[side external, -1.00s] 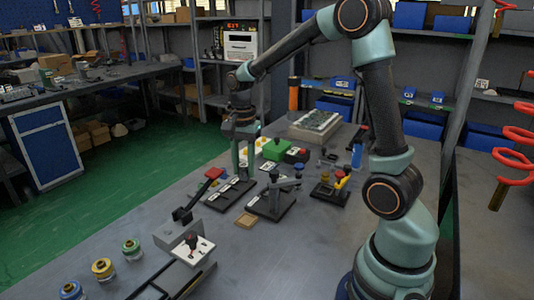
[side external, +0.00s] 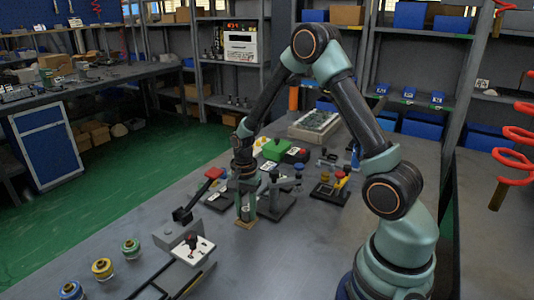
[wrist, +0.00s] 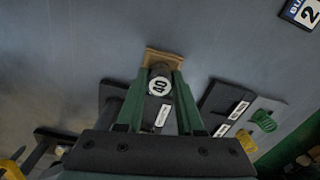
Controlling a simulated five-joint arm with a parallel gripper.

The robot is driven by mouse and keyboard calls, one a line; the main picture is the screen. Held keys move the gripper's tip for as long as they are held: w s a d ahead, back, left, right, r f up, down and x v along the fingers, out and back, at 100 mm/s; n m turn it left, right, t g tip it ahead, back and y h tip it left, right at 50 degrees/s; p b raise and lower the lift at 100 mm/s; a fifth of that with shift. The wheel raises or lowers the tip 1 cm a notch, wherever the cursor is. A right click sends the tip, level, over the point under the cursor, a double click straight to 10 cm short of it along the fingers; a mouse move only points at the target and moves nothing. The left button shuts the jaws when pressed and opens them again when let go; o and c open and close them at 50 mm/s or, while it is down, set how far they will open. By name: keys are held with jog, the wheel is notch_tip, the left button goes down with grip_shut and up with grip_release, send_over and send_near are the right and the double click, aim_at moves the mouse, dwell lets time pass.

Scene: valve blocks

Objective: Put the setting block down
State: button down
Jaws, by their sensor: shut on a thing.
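A valve fixture on a black base (side external: 277,207) stands close right of my gripper, and a red-handled one (side external: 213,174) close left.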

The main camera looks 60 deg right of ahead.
aim_at(246, 209)
jog(key=shift+f, duration=0.1)
jog(key=c, duration=0.5)
grip_release()
jog(key=shift+c, duration=0.2)
notch_tip(246, 209, up, 12)
